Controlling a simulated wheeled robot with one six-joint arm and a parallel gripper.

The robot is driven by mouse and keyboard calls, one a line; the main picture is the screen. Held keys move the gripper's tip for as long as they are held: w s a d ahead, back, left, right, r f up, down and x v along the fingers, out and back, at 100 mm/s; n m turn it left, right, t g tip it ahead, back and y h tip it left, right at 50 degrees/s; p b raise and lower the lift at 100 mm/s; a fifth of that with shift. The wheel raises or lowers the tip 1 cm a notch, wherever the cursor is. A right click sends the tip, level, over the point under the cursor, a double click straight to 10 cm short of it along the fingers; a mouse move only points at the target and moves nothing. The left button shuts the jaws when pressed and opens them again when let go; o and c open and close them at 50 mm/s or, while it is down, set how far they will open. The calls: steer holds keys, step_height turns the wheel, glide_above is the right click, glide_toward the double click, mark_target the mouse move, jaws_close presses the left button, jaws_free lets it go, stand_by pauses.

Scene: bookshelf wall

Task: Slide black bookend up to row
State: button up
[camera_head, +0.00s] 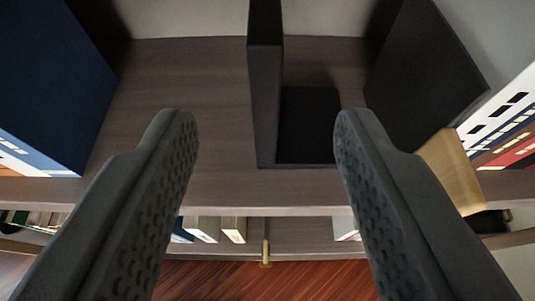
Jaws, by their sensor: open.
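The black bookend (265,100) stands upright on the brown shelf board (180,75), near the middle of the view. Its flat base (309,120) lies on the board and reaches right from the upright plate. My gripper (266,116) is open, one finger on each side of the upright plate in the picture. Gaps show between the plate and both fingers, and the right fingertip appears close to the base's right edge. A large dark blue book (50,85) stands at the left. At the right, a black slab-like item (425,75) stands beside several books with pale spines (505,125).
The shelf's front edge (260,189) runs across below the bookend. A lower shelf holds more books (203,228). Bare board lies between the blue book and the bookend.

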mark_target(266, 44)
steer(key=x, duration=1.4)
jaws_close()
stand_by(1.2)
